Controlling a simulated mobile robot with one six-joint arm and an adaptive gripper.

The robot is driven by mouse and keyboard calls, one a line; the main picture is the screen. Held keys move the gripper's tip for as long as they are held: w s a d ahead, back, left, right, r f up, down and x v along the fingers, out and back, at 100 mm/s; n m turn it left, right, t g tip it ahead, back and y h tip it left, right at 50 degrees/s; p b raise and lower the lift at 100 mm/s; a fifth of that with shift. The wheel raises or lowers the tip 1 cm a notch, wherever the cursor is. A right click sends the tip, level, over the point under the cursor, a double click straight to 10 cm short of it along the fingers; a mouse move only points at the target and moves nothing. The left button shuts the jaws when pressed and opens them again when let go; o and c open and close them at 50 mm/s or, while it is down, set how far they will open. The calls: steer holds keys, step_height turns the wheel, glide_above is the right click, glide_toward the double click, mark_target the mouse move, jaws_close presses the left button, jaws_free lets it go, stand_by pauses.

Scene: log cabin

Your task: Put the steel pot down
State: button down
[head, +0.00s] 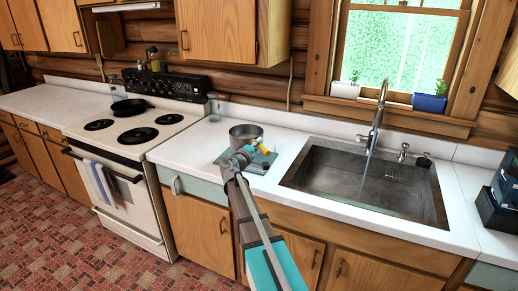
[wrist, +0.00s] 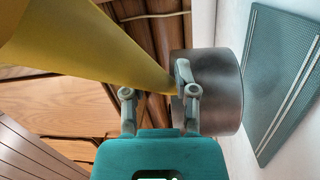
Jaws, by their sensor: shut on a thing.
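The steel pot (head: 246,133) is a round grey pan on the counter side between the stove and the sink. It also shows in the wrist view (wrist: 218,92), just beyond my right finger. My gripper (head: 245,153) is shut on the pot's yellow handle (wrist: 120,55), which runs between the fingers (wrist: 158,90) and shows as a small yellow piece in the head view (head: 263,148). A teal board (head: 262,162) lies on the counter under the pot; in the wrist view it is striped (wrist: 285,75). I cannot tell whether the pot touches the board.
The white counter (head: 195,152) is clear left of the board. The sink (head: 365,178) with its tall faucet (head: 377,118) is to the right. The stove (head: 130,140) with a black pan (head: 129,106) is to the left. A dark box (head: 500,205) stands at the far right.

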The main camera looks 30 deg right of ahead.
steer(key=shift+w+d+f+b, duration=0.15)
steer(key=shift+w+f+b, duration=0.4)
steer(key=shift+f, duration=0.1)
steer(key=shift+w+d+f+b, duration=0.15)
steer(key=shift+w+f+b, duration=0.3)
steer(key=shift+w+f, duration=0.15)
steer(key=shift+f, duration=0.15)
steer(key=shift+w+d+f+b, duration=0.1)
steer(key=shift+w+f+b, duration=0.05)
steer(key=shift+f+b, duration=0.85)
steer(key=shift+w+d+f+b, duration=0.1)
steer(key=shift+w+f+b, duration=0.05)
steer(key=shift+f+b, duration=0.8)
steer(key=shift+r, duration=0.1)
steer(key=shift+c, duration=2)
jaws_free()
steer(key=shift+s+a, duration=0.1)
steer(key=shift+a, duration=0.05)
steer(key=b+v, duration=0.1)
steer(key=v, duration=1)
steer(key=shift+s+a, duration=0.2)
steer(key=shift+a, duration=0.15)
